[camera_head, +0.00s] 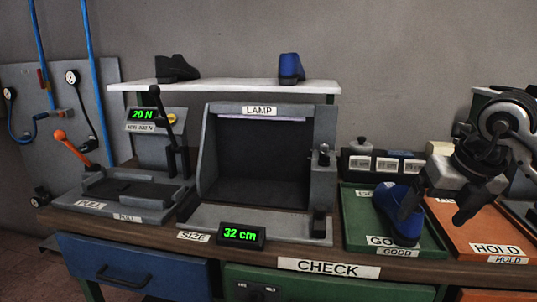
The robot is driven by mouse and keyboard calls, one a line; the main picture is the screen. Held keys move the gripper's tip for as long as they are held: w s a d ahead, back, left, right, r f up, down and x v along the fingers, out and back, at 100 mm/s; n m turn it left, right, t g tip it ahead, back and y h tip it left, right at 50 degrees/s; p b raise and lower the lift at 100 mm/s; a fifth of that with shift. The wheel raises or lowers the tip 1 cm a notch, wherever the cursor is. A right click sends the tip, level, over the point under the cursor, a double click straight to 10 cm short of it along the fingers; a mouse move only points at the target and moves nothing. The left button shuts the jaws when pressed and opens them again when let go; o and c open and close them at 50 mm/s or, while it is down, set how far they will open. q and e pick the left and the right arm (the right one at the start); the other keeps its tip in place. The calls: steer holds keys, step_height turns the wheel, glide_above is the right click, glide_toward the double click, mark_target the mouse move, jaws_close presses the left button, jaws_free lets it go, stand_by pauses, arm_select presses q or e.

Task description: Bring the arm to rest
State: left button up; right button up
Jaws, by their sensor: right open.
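My right gripper (442,203) is at the right, above the edge between the green tray and the orange tray. Its fingers are apart and nothing shows between them. A blue shoe (399,212) lies tilted in the green GOOD tray (357,226), just left of the gripper's fingers. I cannot tell whether a finger touches it. My left gripper does not show.
The orange HOLD tray (467,231) lies under my right arm. A lamp box (258,160) stands mid-bench, with a 32 cm display (241,235) before it. A pull tester (122,190) reads 20 N at left. A shelf (235,86) holds a black shoe (177,69) and a blue shoe (291,68).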

steer(key=s+a+f+n+g+y, duration=0.1)
steer(key=a+f+n+y, duration=0.2)
steer(key=a, duration=0.4)
steer(key=s+a+f+g+y, duration=0.1)
steer(key=s+a+f+y, duration=0.2)
steer(key=a, duration=0.5)
steer(key=s+a+r+m+y, duration=0.1)
steer(key=s+a+m+y, duration=0.25)
steer(key=a+y, duration=0.8)
steer(key=d+f+m+t+h, duration=0.5)
steer(key=m+t, duration=0.3)
steer(key=m, duration=0.5)
steer(key=d+f+m+t+h, duration=0.3)
steer(key=f+m+t+h, duration=0.4)
steer(key=m, duration=0.6)
steer(key=s+f+m+g+h, duration=0.1)
steer(key=s+f+m+g, duration=0.2)
steer(key=s+f, duration=0.2)
steer(key=s+d+f+m+g+h, duration=0.1)
steer(key=s+f+m+g, duration=0.2)
steer(key=f, duration=0.6)
steer(key=shift+s+d+f+h, duration=0.25)
steer(key=shift+s+f+h, duration=0.15)
steer(key=shift+s, duration=0.8)
